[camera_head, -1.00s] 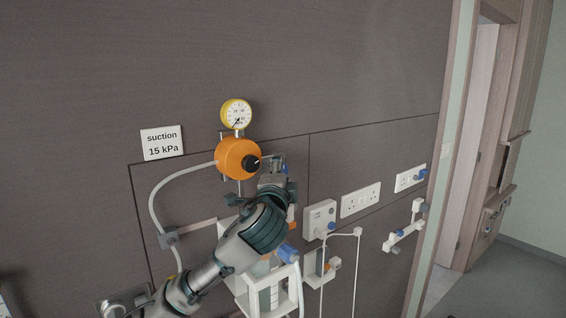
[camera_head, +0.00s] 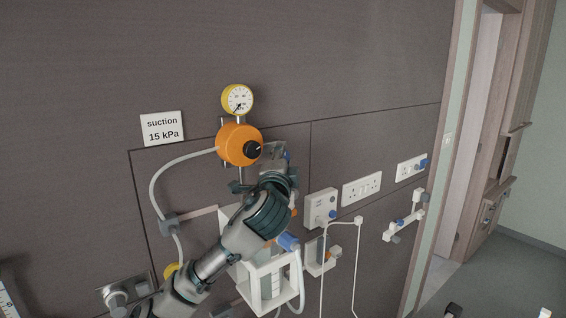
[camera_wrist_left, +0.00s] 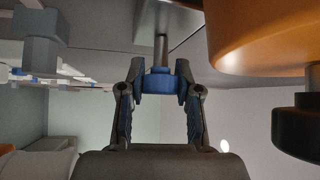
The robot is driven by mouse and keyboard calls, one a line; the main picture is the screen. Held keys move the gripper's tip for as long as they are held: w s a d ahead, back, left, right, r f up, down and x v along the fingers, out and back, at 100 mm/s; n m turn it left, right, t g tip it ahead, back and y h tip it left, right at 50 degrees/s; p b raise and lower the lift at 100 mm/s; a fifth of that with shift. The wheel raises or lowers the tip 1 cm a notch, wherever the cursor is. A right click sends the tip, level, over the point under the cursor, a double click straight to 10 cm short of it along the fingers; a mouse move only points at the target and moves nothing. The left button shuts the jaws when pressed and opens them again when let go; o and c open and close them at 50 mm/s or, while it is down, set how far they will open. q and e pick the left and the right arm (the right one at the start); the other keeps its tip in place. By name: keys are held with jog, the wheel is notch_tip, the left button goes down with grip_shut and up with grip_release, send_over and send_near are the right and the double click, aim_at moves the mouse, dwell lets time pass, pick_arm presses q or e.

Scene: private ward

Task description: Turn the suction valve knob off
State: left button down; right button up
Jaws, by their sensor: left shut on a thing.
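The orange suction regulator (camera_head: 239,145) is on the wall, with a black knob (camera_head: 253,149) on its front and a yellow-rimmed gauge (camera_head: 237,99) above. My left gripper (camera_head: 279,163) is just to the right of and below the regulator, its fingers mostly hidden by the wrist. In the left wrist view my left gripper (camera_wrist_left: 158,86) is shut on a blue knob (camera_wrist_left: 158,82) at the end of a metal stem (camera_wrist_left: 161,50). There, the orange regulator (camera_wrist_left: 262,35) and its black knob (camera_wrist_left: 297,127) are at the right, apart from the fingers.
A "suction 15 kPa" sign (camera_head: 162,128) is at the upper left. A grey hose (camera_head: 158,180) loops left of the regulator. A white canister holder (camera_head: 262,285) is below my arm. White sockets (camera_head: 361,189) are on the right. The wall above is clear.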

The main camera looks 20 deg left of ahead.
pick_arm(q)
jog(key=shift+w+d+f, duration=0.1)
jog(key=shift+f, duration=0.2)
jog(key=c, duration=0.8)
grip_release()
jog(key=shift+r, duration=0.15)
